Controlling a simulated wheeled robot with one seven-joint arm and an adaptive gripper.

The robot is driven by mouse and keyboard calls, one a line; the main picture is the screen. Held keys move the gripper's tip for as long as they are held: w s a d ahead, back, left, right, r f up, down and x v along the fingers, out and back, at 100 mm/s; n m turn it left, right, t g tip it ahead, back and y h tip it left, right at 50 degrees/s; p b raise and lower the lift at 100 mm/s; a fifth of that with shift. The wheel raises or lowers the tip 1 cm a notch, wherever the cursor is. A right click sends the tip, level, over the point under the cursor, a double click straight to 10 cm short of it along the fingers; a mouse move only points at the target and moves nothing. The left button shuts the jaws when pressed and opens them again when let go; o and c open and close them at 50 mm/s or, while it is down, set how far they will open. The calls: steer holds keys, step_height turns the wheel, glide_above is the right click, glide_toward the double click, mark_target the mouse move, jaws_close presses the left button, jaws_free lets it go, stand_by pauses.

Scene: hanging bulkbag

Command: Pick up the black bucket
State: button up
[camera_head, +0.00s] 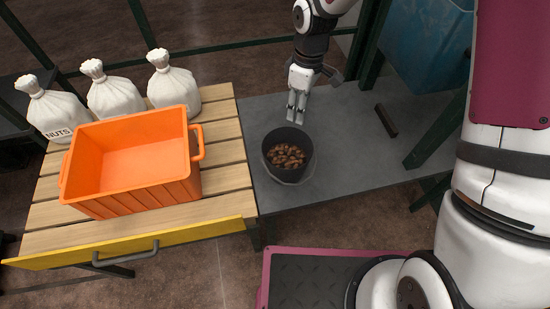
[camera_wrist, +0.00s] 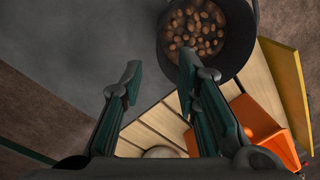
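The black bucket (camera_head: 288,154) stands upright on the grey table, with brown nuts (camera_head: 285,157) inside and a thin handle hanging low at its front. My gripper (camera_head: 296,108) is above and just behind the bucket in the head view, pointing down. In the wrist view the bucket (camera_wrist: 243,52) is at the upper right, and my gripper (camera_wrist: 158,80) shows two fingers spread apart with nothing between them. The right finger overlaps the bucket's near rim in that view; I cannot tell whether it touches.
An orange crate (camera_head: 186,180), empty, stands on the slatted wooden table (camera_head: 222,152) left of the bucket. Several white sacks (camera_head: 115,97) stand behind it. A blue bag (camera_head: 428,45) hangs at the upper right. A small dark bar (camera_head: 386,120) lies on the grey table (camera_head: 345,150), which is otherwise clear.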

mark_target(294, 131)
steer(key=f, duration=0.5)
steer(key=s+a+f, duration=0.1)
steer(key=f, duration=0.2)
steer(key=shift+b, duration=0.3)
steer(key=shift+s+d+f, duration=0.1)
steer(key=shift+s+f, duration=0.1)
steer(key=shift+f, duration=1.4)
steer(key=shift+s+f, duration=0.2)
steer(key=shift+f, duration=1.4)
steer(key=shift+c, duration=0.3)
jaws_close()
